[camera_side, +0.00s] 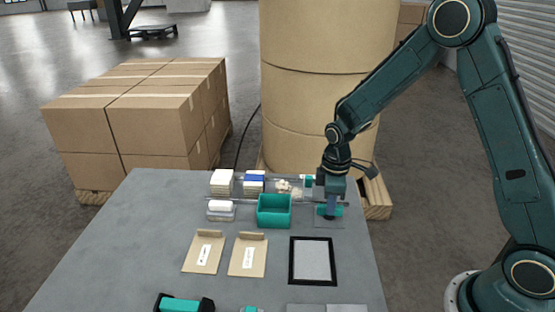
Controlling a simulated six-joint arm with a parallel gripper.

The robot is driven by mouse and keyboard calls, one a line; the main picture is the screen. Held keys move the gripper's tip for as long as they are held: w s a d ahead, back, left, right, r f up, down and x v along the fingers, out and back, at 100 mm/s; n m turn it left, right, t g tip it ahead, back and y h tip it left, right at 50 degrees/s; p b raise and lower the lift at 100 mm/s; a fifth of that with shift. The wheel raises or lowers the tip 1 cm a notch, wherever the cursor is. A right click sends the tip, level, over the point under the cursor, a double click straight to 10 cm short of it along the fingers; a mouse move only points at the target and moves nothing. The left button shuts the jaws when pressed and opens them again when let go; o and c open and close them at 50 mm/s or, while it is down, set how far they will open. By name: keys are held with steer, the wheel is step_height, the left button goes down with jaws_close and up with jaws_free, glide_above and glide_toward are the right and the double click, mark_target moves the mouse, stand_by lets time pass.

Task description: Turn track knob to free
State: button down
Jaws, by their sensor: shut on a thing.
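My gripper (331,205) points straight down at the back right of the grey table. It is shut on the track knob (331,211), a small teal part on a grey plate (328,221). My fingers hide most of the knob, so its turn position cannot be told. A clear track (240,198) runs left from there along the back of the table, behind a teal bin.
The teal bin (274,223) stands left of my gripper. White and blue stacks (222,182) stand at the back left. Two kraft envelopes (204,253) and a black-framed pad (313,262) lie in front. Large kraft rolls (318,90) stand close behind the table.

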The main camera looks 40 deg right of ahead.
steer(key=m, duration=1.2)
steer(key=shift+m, duration=2.2)
steer(key=shift+r, duration=0.1)
steer(key=c, duration=1.4)
jaws_free()
steer(key=shift+o, duration=0.2)
